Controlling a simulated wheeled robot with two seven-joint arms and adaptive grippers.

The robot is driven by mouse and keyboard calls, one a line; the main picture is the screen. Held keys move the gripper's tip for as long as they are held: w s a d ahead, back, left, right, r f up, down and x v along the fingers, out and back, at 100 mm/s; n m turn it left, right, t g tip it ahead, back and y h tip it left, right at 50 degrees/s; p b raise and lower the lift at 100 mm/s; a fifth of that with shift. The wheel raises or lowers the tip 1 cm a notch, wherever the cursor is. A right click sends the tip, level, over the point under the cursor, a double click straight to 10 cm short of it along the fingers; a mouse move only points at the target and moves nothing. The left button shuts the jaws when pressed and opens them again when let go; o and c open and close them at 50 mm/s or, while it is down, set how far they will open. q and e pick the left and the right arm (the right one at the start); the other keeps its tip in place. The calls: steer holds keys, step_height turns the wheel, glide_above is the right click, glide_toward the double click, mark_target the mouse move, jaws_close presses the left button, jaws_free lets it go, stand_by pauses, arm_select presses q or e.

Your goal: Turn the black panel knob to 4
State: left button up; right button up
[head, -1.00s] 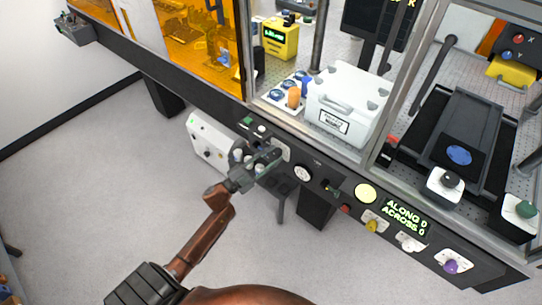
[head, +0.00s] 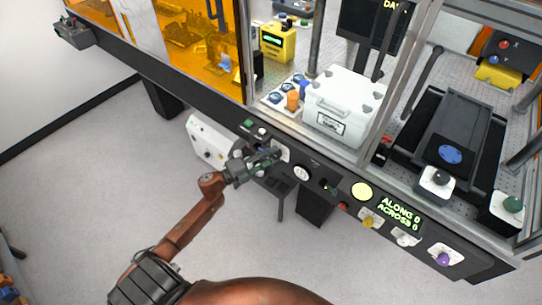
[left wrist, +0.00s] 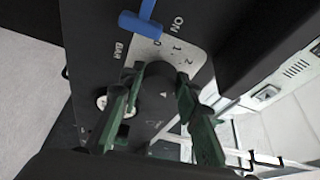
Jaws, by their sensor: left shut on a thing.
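The black panel knob (left wrist: 160,80) sits on a white scale plate (left wrist: 176,48) with the figures 0, 1 and 2 showing. My left gripper (left wrist: 158,88) is shut on the knob, with one green finger on each side of it. A small white triangle shows on the knob's face; I cannot tell which figure it points to. The figure 4 is not readable. In the head view my left gripper (head: 270,158) reaches the front panel and covers the knob; part of the scale plate (head: 286,154) shows beside it. My right gripper is not in view.
A blue-handled lever (left wrist: 141,24) stands near the knob, by the words ON and BAR. Open floor lies in front.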

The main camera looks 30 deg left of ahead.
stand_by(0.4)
arm_select(q)
steer(key=o, duration=1.1)
steer(key=shift+o, duration=0.2)
steer(key=shift+s+a, duration=0.1)
steer(key=shift+s, duration=0.15)
steer(key=v, duration=1.1)
steer(key=shift+s, duration=0.2)
steer(key=shift+a, duration=0.1)
